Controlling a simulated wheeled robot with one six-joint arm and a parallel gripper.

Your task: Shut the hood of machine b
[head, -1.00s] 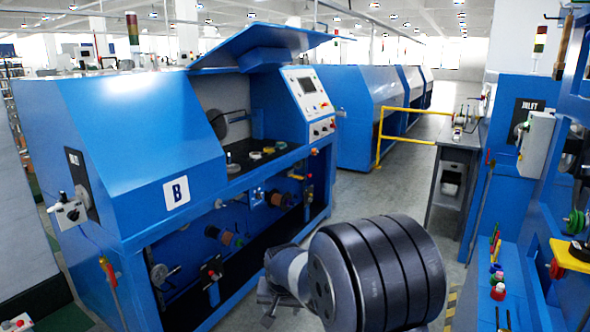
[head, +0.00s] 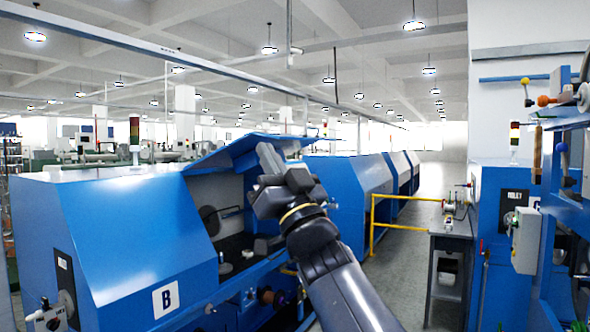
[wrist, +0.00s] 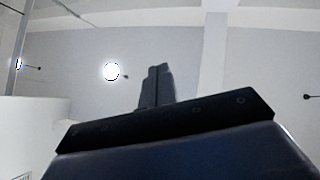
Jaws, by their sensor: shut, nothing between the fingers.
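Machine B (head: 140,235) is the blue machine at the left of the head view, with a "B" plate on its sloped front. Its blue hood (head: 228,150) is raised, sticking out above the open work bay (head: 230,195). My gripper (head: 267,155) is in front of the hood in the head view, fingers upward, overlapping its right part. I cannot tell whether it touches the hood. In the wrist view the fingers (wrist: 157,85) are together and empty, against the ceiling. My gripper and arm hide the control panel and part of the bay.
A yellow rail (head: 372,225) and a grey bench (head: 450,240) stand right of machine B, with an aisle beyond. More blue machines (head: 345,185) run behind it. Another blue machine (head: 497,210) stands at the right.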

